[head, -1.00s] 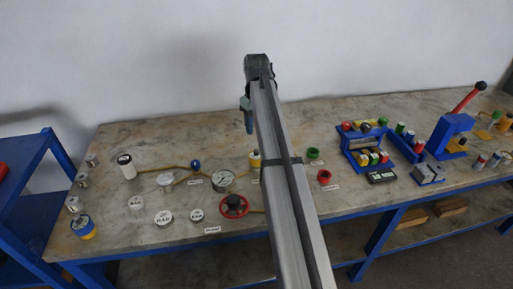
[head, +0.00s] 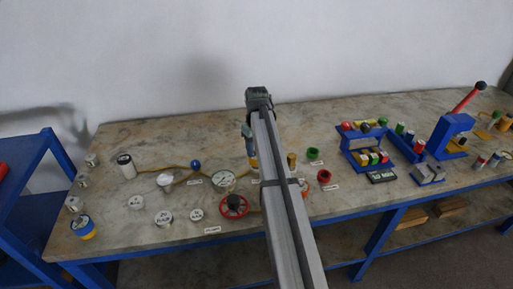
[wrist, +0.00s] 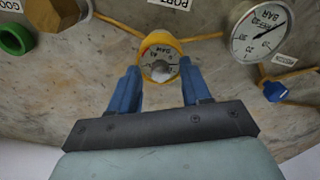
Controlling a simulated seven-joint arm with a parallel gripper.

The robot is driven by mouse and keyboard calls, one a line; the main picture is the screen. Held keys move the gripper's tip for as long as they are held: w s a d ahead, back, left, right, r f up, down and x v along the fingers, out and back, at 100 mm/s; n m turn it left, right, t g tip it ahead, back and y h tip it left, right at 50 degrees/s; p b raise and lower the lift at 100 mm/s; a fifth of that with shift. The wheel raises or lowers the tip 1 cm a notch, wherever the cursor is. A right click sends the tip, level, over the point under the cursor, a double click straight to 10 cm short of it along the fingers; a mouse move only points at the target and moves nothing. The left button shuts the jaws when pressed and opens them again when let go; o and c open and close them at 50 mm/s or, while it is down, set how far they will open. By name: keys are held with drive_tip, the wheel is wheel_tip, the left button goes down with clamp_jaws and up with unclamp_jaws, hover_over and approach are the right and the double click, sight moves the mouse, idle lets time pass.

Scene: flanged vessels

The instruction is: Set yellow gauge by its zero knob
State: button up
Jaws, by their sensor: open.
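The yellow gauge (wrist: 160,50) shows in the wrist view with its dial facing up, between and just beyond my two blue fingers. A pale grey-white knob (wrist: 161,73), apparently its zero knob, sits at the near edge of the dial. My gripper (wrist: 160,72) is open, with one fingertip on either side of the gauge's near part; I cannot tell whether they touch it. In the head view my gripper (head: 248,143) points down over the bench, and only a sliver of the yellow gauge (head: 254,162) shows beside my arm.
A larger white dial gauge (wrist: 262,30) stands right of the yellow one in the wrist view, with a blue valve knob (wrist: 275,92) nearer. A brass fitting (wrist: 52,12) and green ring (wrist: 14,39) lie left. A red handwheel (head: 234,205) stands near the bench front.

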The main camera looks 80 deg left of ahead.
clamp_jaws()
idle(0.3)
drive_tip(key=shift+m, duration=0.3)
drive_tip(key=m, duration=1.1)
idle(0.6)
